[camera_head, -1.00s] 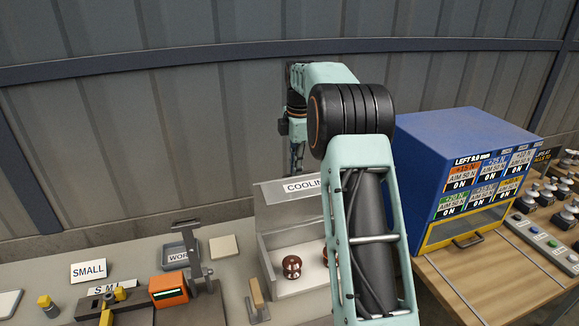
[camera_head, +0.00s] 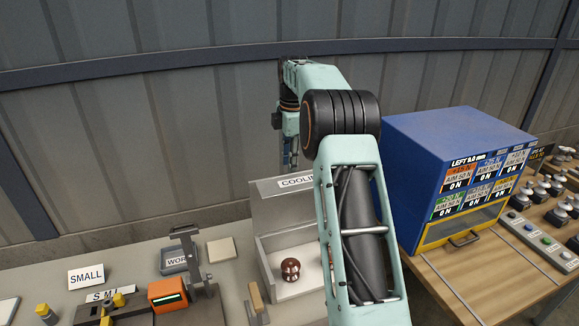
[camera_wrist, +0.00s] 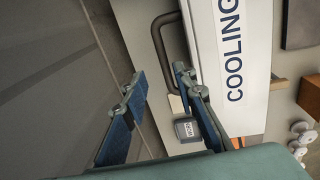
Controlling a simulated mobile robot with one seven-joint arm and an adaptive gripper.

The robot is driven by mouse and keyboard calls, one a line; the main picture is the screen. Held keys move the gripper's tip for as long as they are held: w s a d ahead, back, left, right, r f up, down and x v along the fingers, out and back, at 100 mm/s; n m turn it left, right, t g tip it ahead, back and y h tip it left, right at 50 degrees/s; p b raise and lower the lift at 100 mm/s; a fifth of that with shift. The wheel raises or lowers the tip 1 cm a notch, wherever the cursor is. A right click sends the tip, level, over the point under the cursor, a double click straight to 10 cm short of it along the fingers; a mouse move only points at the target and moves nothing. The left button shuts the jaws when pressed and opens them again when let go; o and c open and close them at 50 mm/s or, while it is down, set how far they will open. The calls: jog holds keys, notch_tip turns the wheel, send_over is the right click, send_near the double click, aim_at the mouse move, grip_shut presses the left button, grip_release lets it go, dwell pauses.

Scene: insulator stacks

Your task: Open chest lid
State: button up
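The white chest (camera_head: 262,267) labelled COOLING stands at the middle of the bench in the head view. Its front is open to view, and a brown insulator (camera_head: 290,269) sits inside. The labelled panel (camera_head: 265,203) stands raised at the back. In the wrist view, the COOLING panel (camera_wrist: 222,30) is close, with a dark bar handle (camera_wrist: 157,42) along its left edge. My gripper (camera_wrist: 158,82) is open, its two fingers apart near the lower end of the handle. I cannot tell whether they touch it. My arm hides the chest's right side in the head view.
A blue cabinet (camera_head: 440,150) stands on the wooden table at right. Left of the chest are a WORK tray (camera_head: 175,262), an orange device (camera_head: 167,292) and a SMALL sign (camera_head: 87,276). A corrugated wall (camera_head: 150,130) closes the back.

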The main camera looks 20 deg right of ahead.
notch_tip(320, 180, up, 10)
jog(key=s, duration=0.1)
dwell(0.5)
